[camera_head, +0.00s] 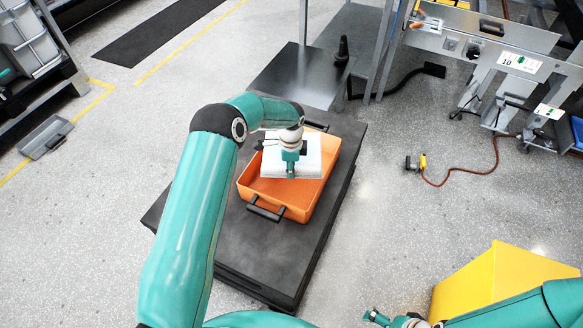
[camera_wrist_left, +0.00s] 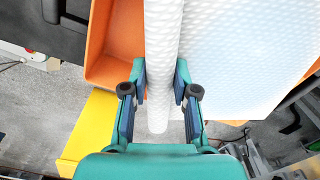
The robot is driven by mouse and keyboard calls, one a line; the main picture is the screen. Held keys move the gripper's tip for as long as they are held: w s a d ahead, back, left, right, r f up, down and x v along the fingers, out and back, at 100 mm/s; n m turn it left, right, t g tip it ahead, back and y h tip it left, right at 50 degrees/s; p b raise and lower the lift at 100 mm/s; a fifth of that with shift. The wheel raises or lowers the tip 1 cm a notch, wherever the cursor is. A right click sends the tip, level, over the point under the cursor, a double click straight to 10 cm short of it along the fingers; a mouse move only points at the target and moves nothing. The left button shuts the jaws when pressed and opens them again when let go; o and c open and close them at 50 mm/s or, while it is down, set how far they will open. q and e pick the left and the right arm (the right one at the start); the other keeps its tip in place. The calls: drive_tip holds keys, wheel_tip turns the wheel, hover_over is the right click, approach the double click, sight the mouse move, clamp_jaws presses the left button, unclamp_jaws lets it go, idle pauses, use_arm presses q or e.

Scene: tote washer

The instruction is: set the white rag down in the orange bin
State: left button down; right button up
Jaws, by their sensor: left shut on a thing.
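The white rag (camera_head: 308,150) shows as a pale, flat sheet over the far part of the orange bin (camera_head: 268,190). My left gripper (camera_head: 290,166) is shut on it. In the left wrist view, the dimpled white rag (camera_wrist_left: 235,60) has a thick fold between the fingers of my left gripper (camera_wrist_left: 161,92). The bin's orange wall (camera_wrist_left: 98,52) shows behind it. I cannot tell whether the rag touches the bin. Its far part is hidden by my left wrist. My right gripper (camera_head: 377,317) is low at the bottom edge, and its jaws are too unclear to read.
The bin stands on a dark platform (camera_head: 255,245) with black handles at its ends. A yellow box (camera_head: 490,280) is at the lower right. Metal posts and a steel plate (camera_head: 300,75) stand behind. An orange cable (camera_head: 460,180) lies on the open floor at right.

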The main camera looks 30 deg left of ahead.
use_arm(q)
drive_tip(key=shift+f, duration=0.1)
drive_tip(key=shift+f+b, duration=0.25)
drive_tip(key=shift+b, duration=0.2)
drive_tip(key=shift+f, duration=0.1)
drive_tip(key=shift+f+b, duration=0.65)
drive_tip(key=shift+b, duration=0.05)
drive_tip(key=shift+f, duration=0.1)
drive_tip(key=shift+f+b, duration=0.35)
drive_tip(key=shift+b, duration=0.05)
drive_tip(key=shift+r, duration=0.25)
drive_tip(key=shift+r, duration=0.2)
drive_tip(key=shift+f, duration=0.1)
idle(0.4)
